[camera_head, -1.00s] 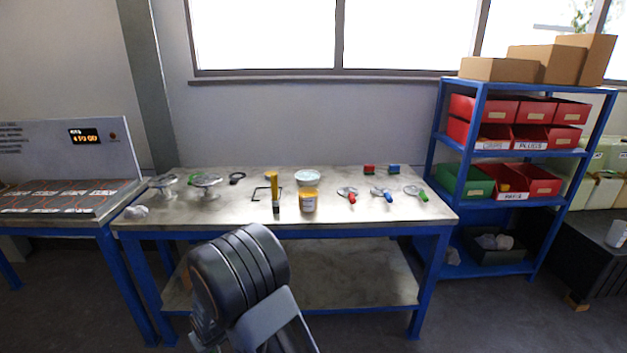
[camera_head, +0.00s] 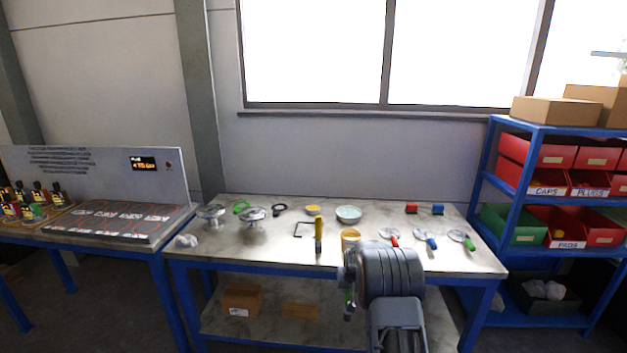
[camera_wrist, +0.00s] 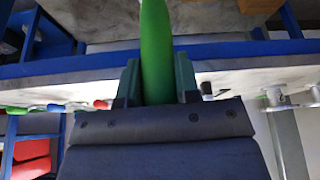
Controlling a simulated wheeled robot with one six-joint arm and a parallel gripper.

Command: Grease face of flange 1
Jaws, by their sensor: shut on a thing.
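Two grey flanged vessels, one farther left (camera_head: 210,214) and one beside it (camera_head: 252,219), stand at the left end of the workbench (camera_head: 290,262). I cannot tell which is flange 1. My gripper (camera_head: 349,297) is in front of the bench's front edge, well to the right of the vessels. In the wrist view my gripper (camera_wrist: 157,84) is shut on a green handle (camera_wrist: 156,45); the rest of that tool is out of view.
A blue shelf rack with bins (camera_head: 572,227) is at right, another table (camera_head: 120,221) at left. The bench's middle-left is mostly clear.

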